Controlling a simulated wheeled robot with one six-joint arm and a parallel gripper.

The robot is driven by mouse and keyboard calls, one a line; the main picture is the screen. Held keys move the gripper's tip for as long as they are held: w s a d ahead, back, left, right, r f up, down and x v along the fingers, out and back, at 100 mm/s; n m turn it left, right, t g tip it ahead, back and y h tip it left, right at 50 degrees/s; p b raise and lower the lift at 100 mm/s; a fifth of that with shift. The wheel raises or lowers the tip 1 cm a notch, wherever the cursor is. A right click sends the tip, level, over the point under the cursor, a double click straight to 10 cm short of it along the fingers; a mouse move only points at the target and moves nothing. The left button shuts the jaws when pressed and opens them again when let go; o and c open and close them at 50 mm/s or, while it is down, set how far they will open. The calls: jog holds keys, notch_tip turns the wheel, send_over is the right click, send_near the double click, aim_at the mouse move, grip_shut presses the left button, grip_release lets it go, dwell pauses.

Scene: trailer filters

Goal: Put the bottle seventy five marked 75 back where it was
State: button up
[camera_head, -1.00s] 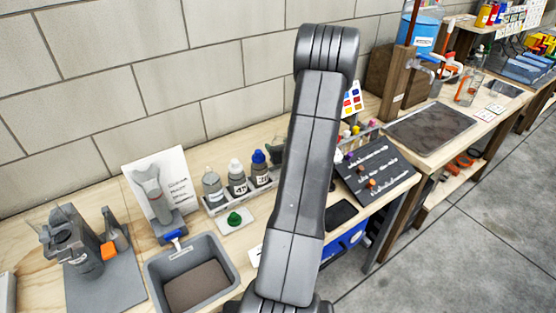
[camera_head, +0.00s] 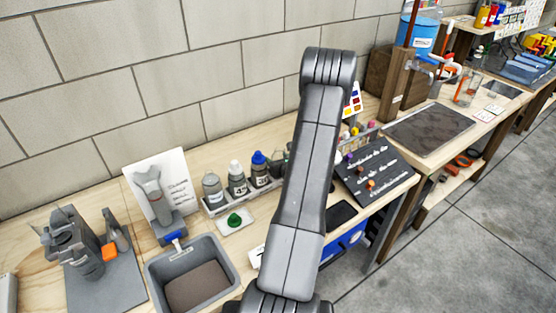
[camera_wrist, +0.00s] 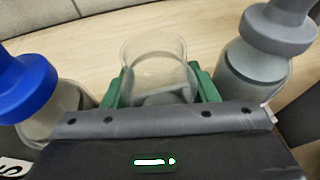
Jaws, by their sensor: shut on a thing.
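In the wrist view my gripper (camera_wrist: 160,92) has its green fingers shut on a clear, uncapped bottle (camera_wrist: 155,62). The bottle's mouth faces the camera, and any 75 mark is hidden. A blue-capped bottle (camera_wrist: 24,88) stands to its left and a grey-capped bottle (camera_wrist: 262,50) to its right. My arm hides the rack's right end and the gripper. I cannot tell whether the held bottle touches the rack.
A green cap (camera_head: 234,219) lies on a white card in front of the rack. A grey bin (camera_head: 206,243) stands at the front left, with a white sign (camera_head: 172,188) behind it. A dark board (camera_head: 374,173) with coloured knobs lies right of my arm.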

jog(key=o, duration=0.9)
jog(key=shift+f, duration=0.1)
jog(key=shift+o, duration=0.5)
jog(key=shift+r, duration=0.2)
jog(key=shift+s+d, duration=0.15)
jog(key=shift+s, duration=0.15)
jog(key=b+v, duration=0.2)
jog(key=v, duration=0.9)
jog(key=shift+s, duration=0.15)
jog(key=shift+d+r, duration=0.1)
